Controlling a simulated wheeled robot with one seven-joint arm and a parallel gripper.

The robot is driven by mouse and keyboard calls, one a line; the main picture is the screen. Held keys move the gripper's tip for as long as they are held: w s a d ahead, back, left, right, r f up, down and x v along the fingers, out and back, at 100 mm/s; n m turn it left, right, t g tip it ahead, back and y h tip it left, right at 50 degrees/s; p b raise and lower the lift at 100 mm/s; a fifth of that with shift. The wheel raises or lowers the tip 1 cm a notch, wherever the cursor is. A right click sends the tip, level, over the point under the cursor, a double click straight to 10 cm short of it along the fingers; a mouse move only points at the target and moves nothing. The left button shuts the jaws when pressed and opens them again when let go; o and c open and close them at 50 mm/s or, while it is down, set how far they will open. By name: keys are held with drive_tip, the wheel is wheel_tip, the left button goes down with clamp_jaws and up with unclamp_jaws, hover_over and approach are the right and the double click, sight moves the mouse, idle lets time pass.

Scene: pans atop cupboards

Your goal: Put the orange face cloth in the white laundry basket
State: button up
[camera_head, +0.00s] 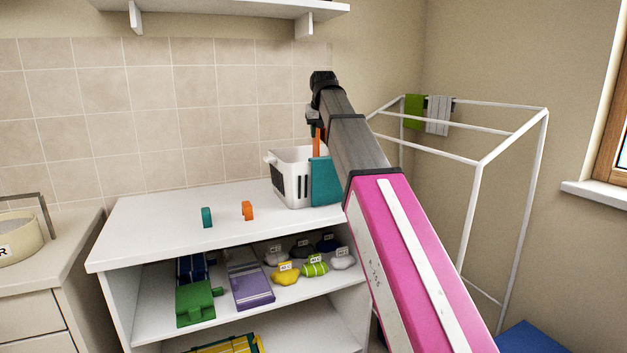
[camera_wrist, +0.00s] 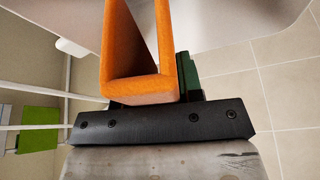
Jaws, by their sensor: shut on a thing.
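The orange face cloth (camera_head: 317,139) shows as a narrow upright strip below my gripper (camera_head: 315,122), just above the right side of the white laundry basket (camera_head: 287,160). In the wrist view the cloth (camera_wrist: 117,55) is large and close, folded in a stiff U shape against the dark gripper bar. My gripper is shut on it. The basket stands on the white counter near its right end. My arm hides part of its right side, and I cannot tell whether the cloth's lower end is inside the rim.
A teal panel-like cloth (camera_head: 325,183) stands at the basket's right front. Small teal (camera_head: 207,217) and orange (camera_head: 248,210) pieces stand on the counter (camera_head: 165,222). A white rack (camera_head: 478,215) is to the right, a shelf (camera_head: 235,8) above. The counter's left part is clear.

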wheel_tip(320, 180, down, 3)
drive_tip(key=shift+f, duration=0.1)
idle(0.3)
drive_tip(key=o, duration=1)
drive_tip(key=shift+o, duration=0.2)
drive_tip(key=v, duration=1.1)
